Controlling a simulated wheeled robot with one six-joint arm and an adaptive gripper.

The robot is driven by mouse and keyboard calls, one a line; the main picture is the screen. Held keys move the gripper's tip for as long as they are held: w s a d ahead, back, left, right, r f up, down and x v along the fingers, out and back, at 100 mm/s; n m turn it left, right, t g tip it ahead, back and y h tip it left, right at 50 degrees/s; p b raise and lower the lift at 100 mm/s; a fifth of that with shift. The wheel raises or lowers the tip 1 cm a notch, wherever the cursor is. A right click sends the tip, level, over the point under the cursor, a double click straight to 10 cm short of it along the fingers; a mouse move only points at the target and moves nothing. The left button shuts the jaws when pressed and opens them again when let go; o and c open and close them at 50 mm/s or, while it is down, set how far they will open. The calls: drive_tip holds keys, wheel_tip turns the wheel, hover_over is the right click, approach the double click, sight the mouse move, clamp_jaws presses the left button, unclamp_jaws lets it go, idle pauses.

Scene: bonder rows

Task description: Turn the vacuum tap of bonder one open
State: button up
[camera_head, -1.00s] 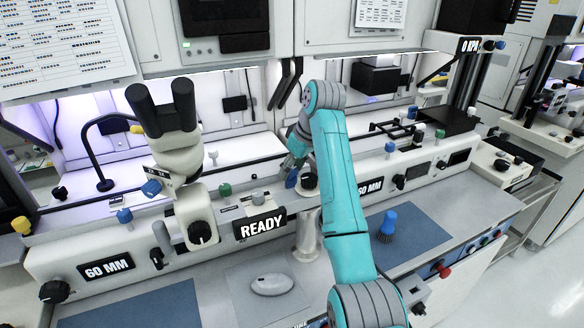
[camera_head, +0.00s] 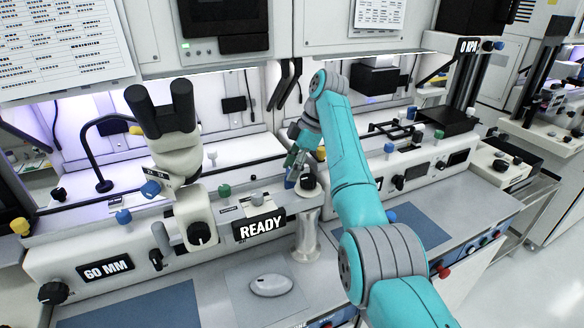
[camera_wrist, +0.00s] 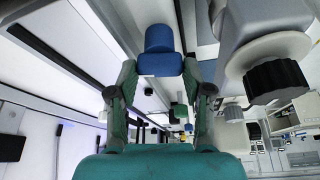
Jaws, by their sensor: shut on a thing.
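A blue tap knob (camera_head: 290,179) stands at the right end of the white bonder housing in the middle of the head view. My gripper (camera_head: 297,158) reaches down to it from above and behind, with my teal arm in front and to the right. In the wrist view the blue knob (camera_wrist: 160,60) sits between the two fingertips of my gripper (camera_wrist: 160,72), which is shut on it. My gripper covers part of the knob, so I cannot tell its exact turn angle.
A black knob (camera_head: 308,181) stands close to the right of the tap. A microscope (camera_head: 172,120) and a READY display (camera_head: 260,226) are to the left. A 0 KPA readout (camera_head: 470,46) is at upper right. A mouse (camera_head: 271,284) lies on the bench.

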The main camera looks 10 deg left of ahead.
drive_tip(key=shift+n+g+h, duration=0.3)
drive_tip(key=shift+n+g, duration=0.1)
drive_tip(key=shift+n, duration=0.8)
drive_tip(key=o, duration=1.2)
drive_tip(key=shift+w, duration=0.1)
drive_tip(key=shift+c, duration=0.2)
wheel_tip(320, 180, up, 10)
drive_tip(key=shift+f, duration=0.1)
